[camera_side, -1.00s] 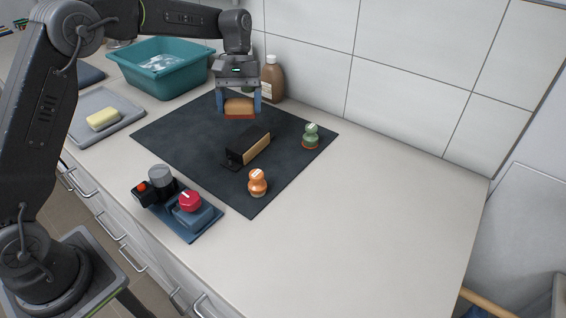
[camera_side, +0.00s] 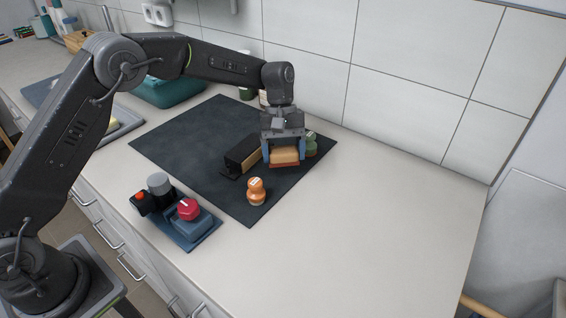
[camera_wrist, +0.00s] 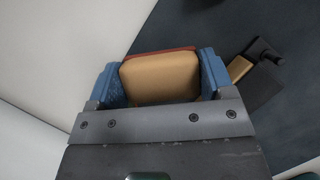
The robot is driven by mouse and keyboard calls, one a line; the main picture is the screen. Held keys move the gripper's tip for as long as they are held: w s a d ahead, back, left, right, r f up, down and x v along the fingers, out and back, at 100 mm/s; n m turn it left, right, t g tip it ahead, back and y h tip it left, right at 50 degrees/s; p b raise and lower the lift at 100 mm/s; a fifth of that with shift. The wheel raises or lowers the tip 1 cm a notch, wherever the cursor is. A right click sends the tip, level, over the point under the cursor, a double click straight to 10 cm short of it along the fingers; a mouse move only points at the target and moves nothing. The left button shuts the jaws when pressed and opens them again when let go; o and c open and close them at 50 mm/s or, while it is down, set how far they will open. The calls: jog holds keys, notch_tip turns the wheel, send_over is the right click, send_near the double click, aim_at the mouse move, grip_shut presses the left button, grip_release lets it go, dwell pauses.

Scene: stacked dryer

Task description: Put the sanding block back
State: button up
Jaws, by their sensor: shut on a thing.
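My gripper (camera_side: 284,150) is shut on the sanding block (camera_side: 286,157), a tan block with a reddish underside. The blue fingers grip it at both ends, and in the wrist view the sanding block (camera_wrist: 160,77) fills the space between them. It is over the right part of the dark mat (camera_side: 190,140); whether it touches the mat cannot be told. A black block-shaped piece with a tan face (camera_side: 242,155) lies on the mat just left of my gripper. It also shows at the right of the wrist view (camera_wrist: 262,72).
A green knob-shaped piece (camera_side: 312,145) stands right behind my gripper, partly hidden. An orange one (camera_side: 256,191) stands at the mat's front. A blue tray (camera_side: 190,232) with a red-knobbed device is front left. A teal basin (camera_side: 168,92) is behind my arm. The right counter is clear.

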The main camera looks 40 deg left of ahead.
aim_at(283, 163)
jog(key=shift+f, duration=1.8)
jog(key=shift+f, duration=0.1)
jog(key=o, duration=0.9)
jog(key=v, duration=1.2)
jog(key=shift+s, duration=0.1)
